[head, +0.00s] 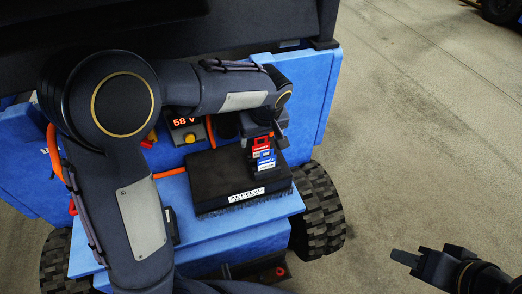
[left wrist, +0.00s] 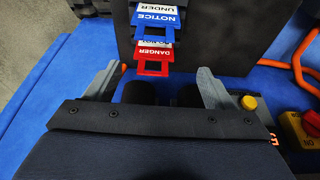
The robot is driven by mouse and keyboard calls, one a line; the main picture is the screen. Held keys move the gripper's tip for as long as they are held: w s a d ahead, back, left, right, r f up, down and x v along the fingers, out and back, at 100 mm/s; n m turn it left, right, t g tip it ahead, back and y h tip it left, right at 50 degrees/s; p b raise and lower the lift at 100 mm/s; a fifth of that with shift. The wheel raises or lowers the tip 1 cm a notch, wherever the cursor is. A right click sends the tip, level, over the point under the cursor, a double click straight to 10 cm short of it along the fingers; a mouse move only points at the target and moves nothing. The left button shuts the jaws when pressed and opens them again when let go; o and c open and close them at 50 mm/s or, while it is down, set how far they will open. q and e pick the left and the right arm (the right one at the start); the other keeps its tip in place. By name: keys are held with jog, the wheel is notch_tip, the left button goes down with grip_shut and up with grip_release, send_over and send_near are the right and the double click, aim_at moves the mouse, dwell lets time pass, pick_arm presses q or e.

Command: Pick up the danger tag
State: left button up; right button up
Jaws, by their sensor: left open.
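The danger tag is red with a white label; it shows in the head view (head: 261,141) and in the left wrist view (left wrist: 153,65). A blue notice tag (head: 265,159) is beside it, also in the left wrist view (left wrist: 158,20). My left gripper (head: 264,134) is at the danger tag in the head view. In the left wrist view its fingers (left wrist: 156,84) are wide apart, with the red tag between and slightly beyond them, and nothing is gripped. My right gripper (head: 406,258) is low at the right, far from the tags; its jaw opening is unclear.
A black block (head: 222,190) with a white label rests on the blue ledge (head: 185,242). A voltage display (head: 184,121), a yellow button (head: 190,139) and orange cables (head: 172,172) are left of the tags. A red-and-yellow switch (left wrist: 300,132) shows in the left wrist view. Open floor lies right.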

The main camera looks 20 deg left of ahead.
aim_at(261, 146)
pick_arm(q)
jog(key=x, duration=0.8)
jog(key=shift+w+d+b, duration=0.2)
jog(key=shift+w+b, duration=0.2)
jog(key=shift+r, duration=0.1)
jog(key=c, duration=1.1)
